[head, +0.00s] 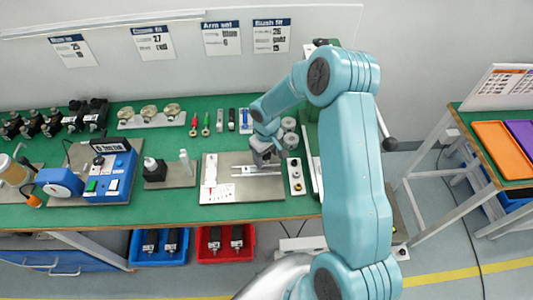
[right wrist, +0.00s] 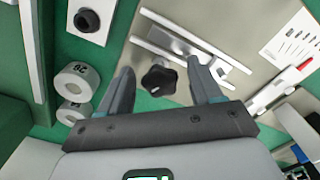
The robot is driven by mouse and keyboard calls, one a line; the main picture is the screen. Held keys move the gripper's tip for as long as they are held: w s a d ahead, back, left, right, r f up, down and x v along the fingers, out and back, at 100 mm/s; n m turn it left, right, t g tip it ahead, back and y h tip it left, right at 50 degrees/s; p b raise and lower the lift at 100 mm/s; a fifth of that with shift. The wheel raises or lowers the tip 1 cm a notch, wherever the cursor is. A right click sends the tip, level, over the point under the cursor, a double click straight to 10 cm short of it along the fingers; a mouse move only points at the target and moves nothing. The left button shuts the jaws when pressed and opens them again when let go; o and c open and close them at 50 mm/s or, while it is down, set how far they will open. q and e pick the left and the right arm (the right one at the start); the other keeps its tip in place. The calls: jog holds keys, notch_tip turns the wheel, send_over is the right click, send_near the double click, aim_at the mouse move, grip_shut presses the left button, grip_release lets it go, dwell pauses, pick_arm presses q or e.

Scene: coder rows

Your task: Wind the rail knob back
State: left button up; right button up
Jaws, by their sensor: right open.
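The rail knob (right wrist: 158,80) is black and lobed. In the right wrist view it shows between the two fingers of my right gripper (right wrist: 163,72), with a gap on each side. The fingers are open and do not visibly touch it. The silver rail (right wrist: 180,35) lies on a light metal plate (right wrist: 225,20) just beyond the knob. In the head view my right gripper (head: 264,158) is low over the plate (head: 215,192) at the rail (head: 255,169), and hides the knob. My left gripper is not in view.
White rolls (right wrist: 78,78) and a panel with a black knob (right wrist: 88,20) lie left in the wrist view. A strip with black buttons (head: 296,178) is right of the plate.

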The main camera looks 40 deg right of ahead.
jog(key=shift+w, duration=0.1)
jog(key=c, duration=1.1)
jog(key=shift+o, duration=0.2)
jog(key=shift+f, duration=0.1)
